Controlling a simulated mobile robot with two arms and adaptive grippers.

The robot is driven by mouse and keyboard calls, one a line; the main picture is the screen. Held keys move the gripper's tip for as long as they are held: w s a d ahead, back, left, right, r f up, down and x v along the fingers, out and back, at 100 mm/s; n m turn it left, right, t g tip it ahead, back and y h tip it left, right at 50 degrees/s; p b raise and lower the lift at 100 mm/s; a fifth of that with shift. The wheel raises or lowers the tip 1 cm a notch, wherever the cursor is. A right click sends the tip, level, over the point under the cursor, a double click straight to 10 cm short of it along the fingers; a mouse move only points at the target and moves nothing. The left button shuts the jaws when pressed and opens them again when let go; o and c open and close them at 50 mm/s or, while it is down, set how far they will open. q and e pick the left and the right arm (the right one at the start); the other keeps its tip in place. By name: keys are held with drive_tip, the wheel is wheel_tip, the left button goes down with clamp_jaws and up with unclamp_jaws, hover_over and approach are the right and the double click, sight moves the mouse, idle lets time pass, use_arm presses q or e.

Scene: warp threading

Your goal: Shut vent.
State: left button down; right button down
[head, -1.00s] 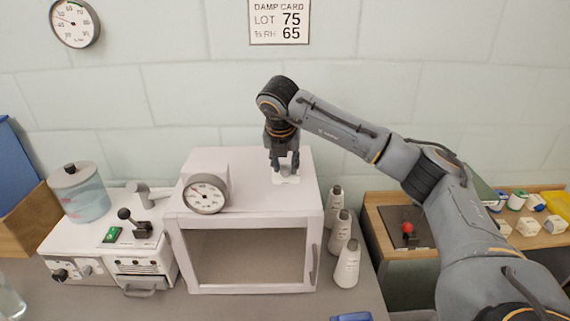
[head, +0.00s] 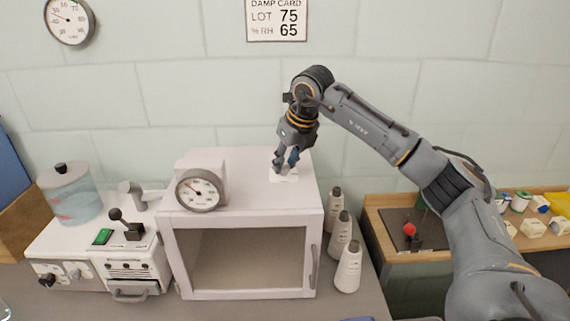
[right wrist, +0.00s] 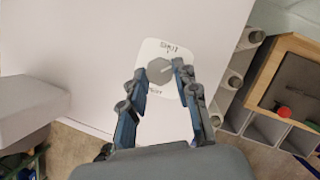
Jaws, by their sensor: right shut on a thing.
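The vent is a small white plate (head: 284,177) on top of the white cabinet (head: 245,165), towards its right back. My left gripper is not in view.
A round dial gauge (head: 199,190) stands on the cabinet left of the vent. Several white bottles (head: 348,265) stand right of the cabinet. A white machine with a lever (head: 128,226) is at left. A wooden bench (head: 385,203) with a red-knobbed stick is at right.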

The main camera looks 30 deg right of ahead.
drive_tip(key=n, duration=0.1)
drive_tip(key=n+y+p, duration=0.1)
drive_tip(key=n, duration=0.1)
drive_tip(key=shift+d+n+y, duration=0.2)
drive_tip(key=shift+n+y, duration=0.1)
drive_tip(key=n+p, duration=0.1)
drive_tip(key=n, duration=0.1)
drive_tip(key=n+g+y+p, duration=0.1)
drive_tip(key=n, duration=0.2)
drive_tip(key=shift+w+d+g, duration=0.15)
drive_tip(key=shift+g, duration=0.15)
drive_tip(key=c, duration=1)
unclamp_jaws()
drive_tip(key=shift+r+y, duration=0.15)
drive_tip(key=shift+y, duration=0.15)
drive_tip(key=v, duration=1.1)
drive_tip(key=shift+r, duration=0.25)
